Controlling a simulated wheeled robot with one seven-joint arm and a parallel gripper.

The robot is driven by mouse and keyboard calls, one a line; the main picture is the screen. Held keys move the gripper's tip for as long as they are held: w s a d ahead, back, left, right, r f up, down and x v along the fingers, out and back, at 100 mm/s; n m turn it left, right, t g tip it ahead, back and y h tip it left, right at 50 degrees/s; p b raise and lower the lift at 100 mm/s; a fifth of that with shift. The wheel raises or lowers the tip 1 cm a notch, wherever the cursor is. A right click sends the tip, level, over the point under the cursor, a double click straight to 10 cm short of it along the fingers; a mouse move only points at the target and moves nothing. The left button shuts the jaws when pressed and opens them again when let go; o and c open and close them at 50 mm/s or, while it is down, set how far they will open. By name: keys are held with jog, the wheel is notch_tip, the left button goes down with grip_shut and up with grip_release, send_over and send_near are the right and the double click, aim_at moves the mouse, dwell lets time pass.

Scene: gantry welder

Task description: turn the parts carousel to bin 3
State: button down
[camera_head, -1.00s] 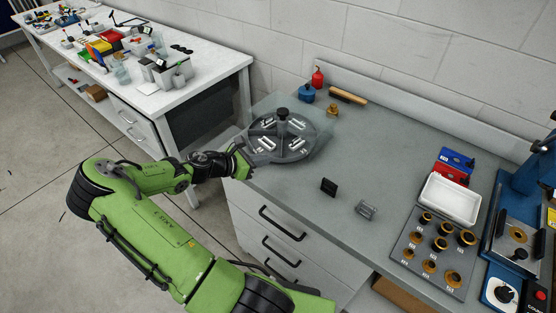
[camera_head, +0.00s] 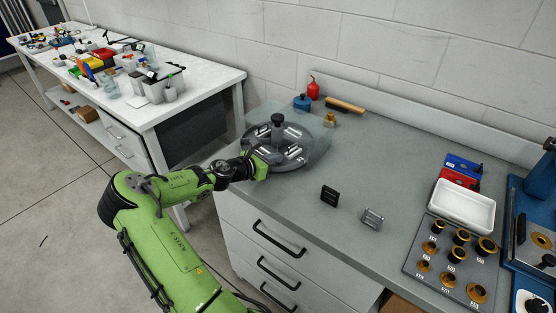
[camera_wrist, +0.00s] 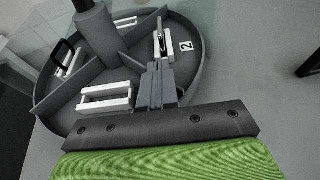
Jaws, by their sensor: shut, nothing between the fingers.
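The parts carousel (camera_head: 299,158) is a round grey tray with dividers, a central post with a dark knob (camera_head: 278,119) and white parts in its compartments. It stands on the grey workbench by the wall, under a clear cover. In the wrist view the carousel (camera_wrist: 196,88) fills the left and middle, with a label "2" (camera_wrist: 185,46) on a compartment at the right. My gripper (camera_head: 262,164) is at the carousel's near-left rim. In the wrist view its fingers (camera_wrist: 156,75) are shut and reach over the tray near a divider; whether they touch it I cannot tell.
A black block (camera_head: 329,196) and a small grey clear piece (camera_head: 372,218) lie on the bench right of the carousel. A blue container (camera_head: 302,103), a red bottle (camera_head: 313,90) and a brass piece (camera_head: 329,119) stand behind it. A white tray (camera_head: 463,207) is farther right.

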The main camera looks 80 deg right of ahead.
aim_at(288, 153)
jog(key=shift+s+d, duration=0.45)
jog(key=shift+d, duration=0.2)
jog(key=shift+r, duration=0.1)
jog(key=shift+s+d+r+n+t+h+p, duration=0.2)
jog(key=shift+s+d+n+t+h+p, duration=0.25)
jog(key=shift+p, duration=0.7)
jog(key=shift+s+d+f+p, duration=0.15)
jog(key=shift+s+p, duration=0.25)
jog(key=shift+p, duration=0.2)
jog(key=shift+f, duration=0.1)
